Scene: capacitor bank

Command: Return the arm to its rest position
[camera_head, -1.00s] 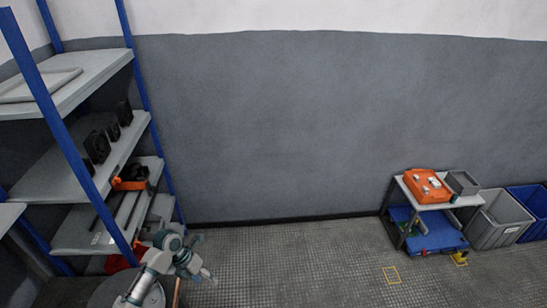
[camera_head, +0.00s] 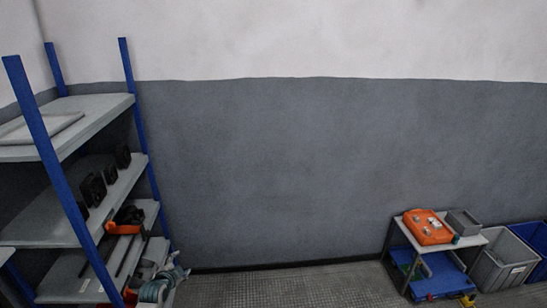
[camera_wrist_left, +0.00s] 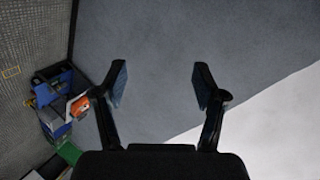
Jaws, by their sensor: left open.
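In the left wrist view my left gripper (camera_wrist_left: 160,82) is open, with two dark fingers spread wide. Nothing is between them; only the grey wall (camera_wrist_left: 160,50) shows behind. My right gripper is in neither view.
A blue-posted shelf (camera_head: 95,103) with black parts stands at the left. A cart (camera_head: 402,243) with an orange case (camera_head: 427,227) stands at the right, beside grey (camera_head: 503,262) and blue (camera_head: 533,237) bins. The floor (camera_head: 290,286) between is clear.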

